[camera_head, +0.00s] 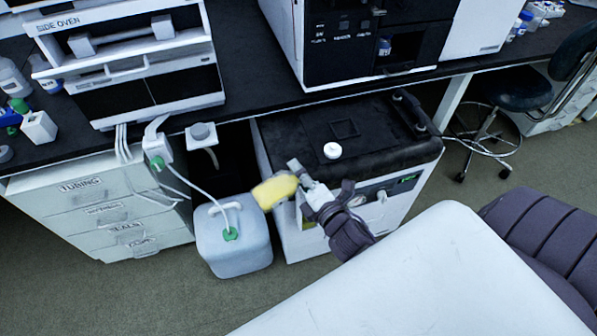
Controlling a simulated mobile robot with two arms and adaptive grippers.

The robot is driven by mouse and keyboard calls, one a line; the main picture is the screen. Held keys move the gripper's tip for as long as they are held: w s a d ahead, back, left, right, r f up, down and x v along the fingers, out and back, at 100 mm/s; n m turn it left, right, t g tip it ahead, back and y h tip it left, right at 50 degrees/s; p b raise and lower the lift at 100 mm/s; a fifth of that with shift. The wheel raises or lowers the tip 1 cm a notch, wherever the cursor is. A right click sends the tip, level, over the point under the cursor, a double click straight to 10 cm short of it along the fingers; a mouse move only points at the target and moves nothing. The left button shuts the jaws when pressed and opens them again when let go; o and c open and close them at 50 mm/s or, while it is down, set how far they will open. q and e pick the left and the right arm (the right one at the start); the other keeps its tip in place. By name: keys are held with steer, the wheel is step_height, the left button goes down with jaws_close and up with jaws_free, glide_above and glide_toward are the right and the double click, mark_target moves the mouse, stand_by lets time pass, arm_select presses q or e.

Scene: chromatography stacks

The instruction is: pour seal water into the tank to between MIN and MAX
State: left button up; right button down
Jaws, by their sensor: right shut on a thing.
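My right gripper (297,177) is shut on a pale yellow object (271,192), which looks tilted; whether it is a bottle or jug of seal water I cannot tell. It is in front of a white floor unit (293,232) with a black top (385,150), at its front left edge. A round white cap (332,150) sits on that top beside a square outline (344,128). The unit's front is partly hidden by my right arm. No MIN or MAX marks or water level can be made out. My left gripper is not in view.
A bluish-white canister (250,250) with a green cap (231,234) and tube stands left of the unit. A white drawer cabinet (85,222) is further left. The dark bench (257,85) carries instruments above. A stool (515,92) stands at the right.

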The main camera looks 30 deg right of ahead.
steer(key=shift+d+f+m, duration=0.1)
steer(key=shift+f+m, duration=0.25)
steer(key=shift+m, duration=0.15)
steer(key=shift+f, duration=0.2)
stand_by(2.6)
steer(key=shift+r, duration=0.1)
stand_by(0.4)
